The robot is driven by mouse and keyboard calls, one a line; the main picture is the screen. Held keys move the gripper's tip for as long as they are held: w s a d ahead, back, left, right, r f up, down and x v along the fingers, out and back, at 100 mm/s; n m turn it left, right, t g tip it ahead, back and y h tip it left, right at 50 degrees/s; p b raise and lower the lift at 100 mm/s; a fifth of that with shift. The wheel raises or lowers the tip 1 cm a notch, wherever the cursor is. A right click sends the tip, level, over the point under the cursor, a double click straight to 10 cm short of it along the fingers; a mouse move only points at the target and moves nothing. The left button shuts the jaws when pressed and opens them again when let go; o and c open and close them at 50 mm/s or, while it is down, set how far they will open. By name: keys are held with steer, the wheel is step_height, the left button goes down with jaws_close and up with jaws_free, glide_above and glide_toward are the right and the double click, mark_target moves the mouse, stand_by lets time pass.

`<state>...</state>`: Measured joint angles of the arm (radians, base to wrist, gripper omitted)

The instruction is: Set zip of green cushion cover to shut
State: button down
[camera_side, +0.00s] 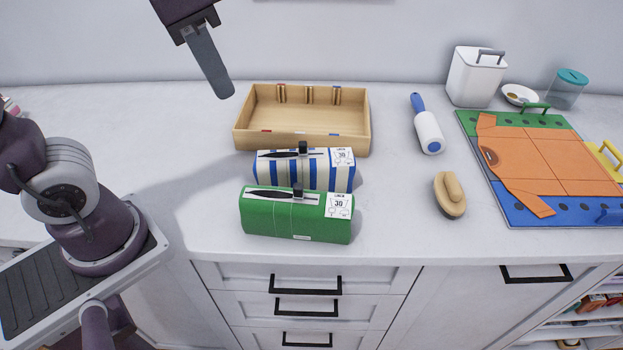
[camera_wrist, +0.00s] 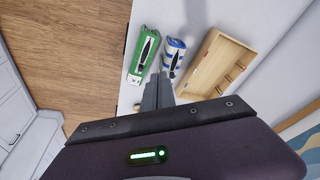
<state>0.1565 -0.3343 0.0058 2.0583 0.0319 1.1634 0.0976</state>
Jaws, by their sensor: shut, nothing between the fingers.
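The green cushion cover (camera_side: 296,222) lies rolled or folded at the counter's front edge, with a white label at its right end. A dark zip opening runs along its top, with a black zip pull (camera_side: 298,190) standing near the middle. It also shows in the wrist view (camera_wrist: 142,52). A blue-and-white striped cover (camera_side: 300,172) with a similar zip and pull lies just behind it. My gripper (camera_side: 222,92) is shut and empty, raised above the counter at the upper left, away from both covers. Its fingers also show in the wrist view (camera_wrist: 157,95).
A wooden tray (camera_side: 243,135) stands behind the striped cover. To the right are a lint roller (camera_side: 429,132), a brush (camera_side: 450,195) and a folding board (camera_side: 560,160) with orange panels. A white bin (camera_side: 475,78) stands at the back. The counter left of the covers is clear.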

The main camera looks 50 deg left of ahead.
steer(key=w+d+m+g+y, duration=0.1)
steer(key=w+d+m+g, duration=0.2)
steer(key=w+d, duration=0.4)
steer(key=m+g+y, duration=0.3)
steer(key=m, duration=0.1)
glide_toward(307, 199)
steer(key=w+d+r, duration=0.3)
steer(key=d+r, duration=0.1)
steer(key=x, duration=0.9)
steer(key=shift+w+f, duration=0.15)
steer(key=shift+f, duration=0.3)
steer(key=shift+s+a+r, duration=0.1)
steer(key=shift+s+a, duration=0.75)
steer(key=shift+a, duration=0.15)
steer(key=shift+s+a, duration=0.35)
steer(key=shift+a, duration=0.1)
